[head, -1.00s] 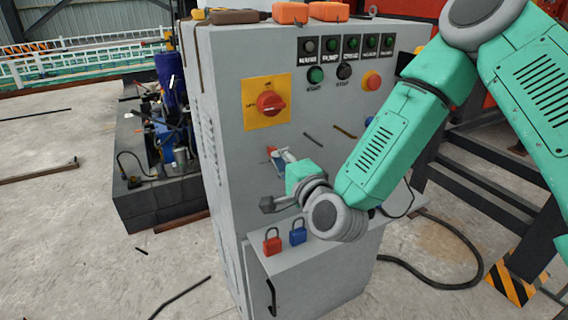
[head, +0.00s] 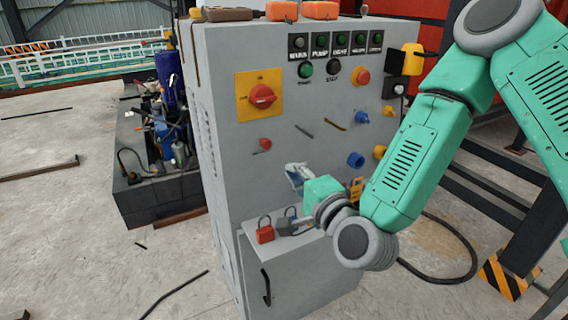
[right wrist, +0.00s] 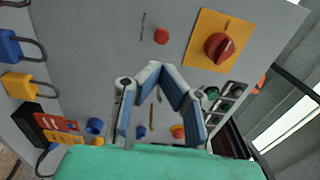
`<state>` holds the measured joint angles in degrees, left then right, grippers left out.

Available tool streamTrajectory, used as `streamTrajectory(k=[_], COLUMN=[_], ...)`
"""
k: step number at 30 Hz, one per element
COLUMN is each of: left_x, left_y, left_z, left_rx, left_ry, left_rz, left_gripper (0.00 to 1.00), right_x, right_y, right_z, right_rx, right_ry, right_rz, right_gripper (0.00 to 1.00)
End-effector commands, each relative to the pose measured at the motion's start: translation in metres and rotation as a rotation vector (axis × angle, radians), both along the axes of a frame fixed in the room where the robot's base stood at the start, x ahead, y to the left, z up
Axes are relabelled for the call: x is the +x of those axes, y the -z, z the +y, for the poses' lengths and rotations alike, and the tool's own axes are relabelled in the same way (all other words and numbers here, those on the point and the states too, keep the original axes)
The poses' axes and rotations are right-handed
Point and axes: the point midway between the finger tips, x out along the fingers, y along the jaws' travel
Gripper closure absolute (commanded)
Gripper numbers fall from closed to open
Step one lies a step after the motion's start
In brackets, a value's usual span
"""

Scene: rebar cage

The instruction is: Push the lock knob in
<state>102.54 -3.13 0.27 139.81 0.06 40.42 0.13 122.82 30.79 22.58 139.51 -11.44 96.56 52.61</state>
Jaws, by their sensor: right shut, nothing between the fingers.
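A small red knob (head: 265,143), which I take for the lock knob, sticks out of the grey cabinet's front panel (head: 230,165) below the rotary switch. It also shows in the right wrist view (right wrist: 161,36), beyond the fingertips. My right gripper (head: 293,170) is right of and below this knob in the head view, apart from it. In the right wrist view its fingers (right wrist: 161,66) meet at the tips, shut and empty. How far the tips are from the panel is hard to tell. My left gripper is not in view.
A red rotary switch on a yellow plate (head: 262,97) is above the knob. Green buttons, a red button (head: 362,76) and blue knobs (head: 355,160) are on the panel. A red padlock (head: 265,232) stands on the ledge below, beside another partly hidden by my wrist.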

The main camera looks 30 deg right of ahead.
Motion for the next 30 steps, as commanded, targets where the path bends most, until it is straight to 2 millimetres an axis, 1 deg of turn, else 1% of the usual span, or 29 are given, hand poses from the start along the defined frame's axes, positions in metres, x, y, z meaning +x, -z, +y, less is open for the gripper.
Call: streamTrajectory(k=[1,3,6,9,26,29,30], left_x=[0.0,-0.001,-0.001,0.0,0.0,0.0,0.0], left_y=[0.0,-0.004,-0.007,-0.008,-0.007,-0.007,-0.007], left_z=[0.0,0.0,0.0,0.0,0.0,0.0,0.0], left_rx=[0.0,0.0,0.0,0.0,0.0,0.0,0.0], left_ry=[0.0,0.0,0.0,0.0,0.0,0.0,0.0], left_rz=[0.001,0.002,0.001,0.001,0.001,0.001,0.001], left_gripper=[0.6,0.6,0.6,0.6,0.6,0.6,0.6], right_x=[-0.009,-0.019,-0.027,-0.032,-0.033,-0.035,-0.038], right_y=[0.001,0.0,0.0,0.0,0.001,0.017,0.03], right_z=[0.0,0.0,0.0,0.0,0.0,0.006,0.011], right_rx=[0.001,-0.001,-0.001,-0.001,-0.004,-0.054,-0.099], right_ry=[-0.001,-0.002,-0.001,-0.001,-0.002,-0.03,-0.056], right_rz=[0.004,0.006,0.004,0.003,0.005,0.051,0.093], right_gripper=[1.0,1.0,1.0,1.0,1.0,1.0,1.0])
